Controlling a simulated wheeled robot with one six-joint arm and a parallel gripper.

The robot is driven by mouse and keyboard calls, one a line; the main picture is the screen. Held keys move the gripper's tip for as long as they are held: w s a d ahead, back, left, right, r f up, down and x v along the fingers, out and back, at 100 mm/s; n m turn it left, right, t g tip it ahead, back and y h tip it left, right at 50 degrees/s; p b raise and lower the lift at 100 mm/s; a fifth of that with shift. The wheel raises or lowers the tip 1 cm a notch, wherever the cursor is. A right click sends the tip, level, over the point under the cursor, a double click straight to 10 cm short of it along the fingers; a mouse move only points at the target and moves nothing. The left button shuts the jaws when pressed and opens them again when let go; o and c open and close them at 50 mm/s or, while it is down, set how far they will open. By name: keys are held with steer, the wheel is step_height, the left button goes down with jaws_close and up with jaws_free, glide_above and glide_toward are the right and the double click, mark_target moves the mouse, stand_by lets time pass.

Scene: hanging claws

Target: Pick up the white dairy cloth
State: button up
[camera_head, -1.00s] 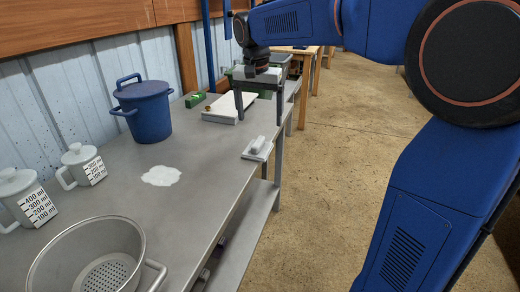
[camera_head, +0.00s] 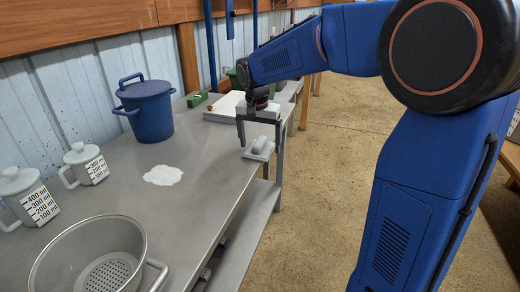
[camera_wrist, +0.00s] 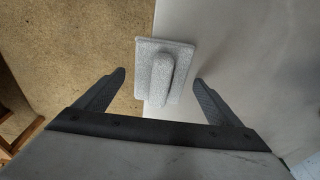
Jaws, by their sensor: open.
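A whitish, textured square piece with a raised roll along its middle, which appears to be the white dairy cloth (camera_head: 262,155), lies at the right edge of the grey metal table. In the wrist view the cloth (camera_wrist: 178,57) overhangs the edge a little on the left. My gripper (camera_head: 259,142) is open and points down over it. In the wrist view its two fingertips (camera_wrist: 159,78) stand apart on either side of the roll's near end, with nothing held. I cannot tell the exact height above the cloth.
A flat white patch (camera_head: 163,175), perhaps a spill, lies mid-table. A blue lidded pot (camera_head: 146,111), two white measuring jugs (camera_head: 85,164) and a metal colander (camera_head: 62,270) stand left and in front. A white board (camera_head: 222,107) lies behind. Floor is open right of the table.

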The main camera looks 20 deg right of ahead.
steer(key=shift+f, duration=0.3)
stand_by(0.5)
steer(key=c, duration=1.2)
